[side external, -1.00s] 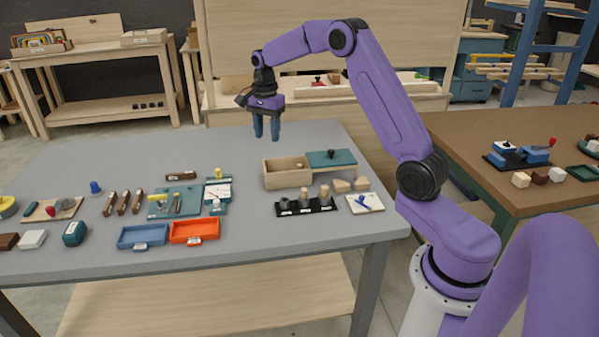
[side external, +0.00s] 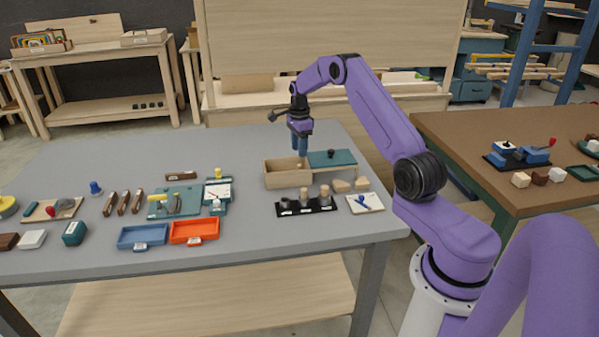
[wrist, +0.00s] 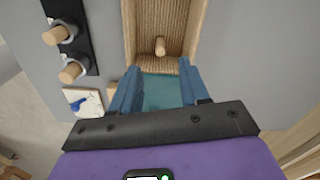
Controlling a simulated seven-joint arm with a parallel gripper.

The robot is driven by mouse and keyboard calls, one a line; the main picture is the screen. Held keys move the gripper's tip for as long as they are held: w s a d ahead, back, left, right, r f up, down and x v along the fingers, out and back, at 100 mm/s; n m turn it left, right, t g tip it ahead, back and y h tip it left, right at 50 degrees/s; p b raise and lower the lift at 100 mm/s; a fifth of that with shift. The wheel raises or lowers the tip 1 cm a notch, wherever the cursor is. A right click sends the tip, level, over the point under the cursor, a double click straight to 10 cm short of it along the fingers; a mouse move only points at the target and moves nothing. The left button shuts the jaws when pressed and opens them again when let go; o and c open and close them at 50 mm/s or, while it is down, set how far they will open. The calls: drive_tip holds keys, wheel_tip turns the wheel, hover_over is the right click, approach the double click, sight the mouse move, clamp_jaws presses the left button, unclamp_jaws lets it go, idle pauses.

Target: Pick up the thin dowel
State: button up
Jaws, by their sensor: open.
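A small wooden dowel (wrist: 160,46) shows inside the open wooden box (wrist: 128,30) in the wrist view; the box walls hide it in the side view. Two more dowels stand in the black rack (side external: 322,208), one at the middle (side external: 304,193) and one at the right (side external: 324,191). They also show in the wrist view (wrist: 53,36) and (wrist: 70,72), and look thicker than the one in the box. My gripper (side external: 300,150) points down, open and empty, above the box near its teal lid (side external: 342,157). Its blue fingers (wrist: 158,82) are apart over the teal panel.
A white card with a blue mark (side external: 365,202) lies right of the rack, near the table's edge. Small wooden pieces (side external: 350,185) lie behind it. Blue (side external: 142,244) and orange (side external: 195,240) trays stand front left. The grey table behind the box is clear.

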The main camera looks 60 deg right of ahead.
wheel_tip(320, 180, down, 10)
drive_tip(key=shift+d+r, duration=0.1)
drive_tip(key=shift+r, duration=0.15)
idle(0.4)
clamp_jaws()
